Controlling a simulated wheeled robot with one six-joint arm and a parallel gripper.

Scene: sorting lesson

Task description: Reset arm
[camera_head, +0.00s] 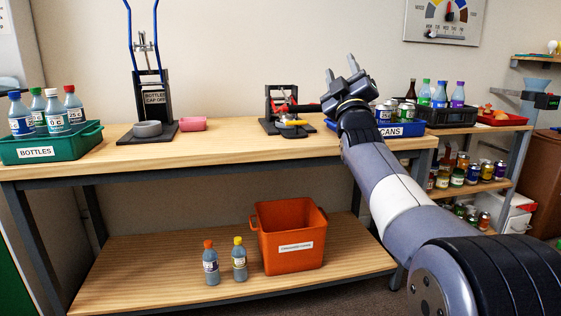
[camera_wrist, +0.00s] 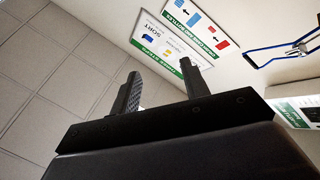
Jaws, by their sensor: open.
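My gripper (camera_head: 342,78) is raised above the right part of the workbench (camera_head: 230,148) in the head view. Its two dark fingers point up and to the left. In the wrist view my gripper (camera_wrist: 160,80) shows its fingers spread apart with nothing between them. Beyond them are the ceiling (camera_wrist: 45,75) and wall posters (camera_wrist: 172,47). No object touches the fingers. My arm hides part of the bench and of the blue bin marked CANS (camera_head: 404,130).
A green BOTTLES bin (camera_head: 36,155) holds several bottles at left. A blue-handled press (camera_head: 147,95) and a small red-and-black device (camera_head: 285,110) stand on the bench. An orange bin (camera_head: 290,225) and two bottles (camera_head: 211,265) sit on the lower shelf. Crates and cans fill the right side.

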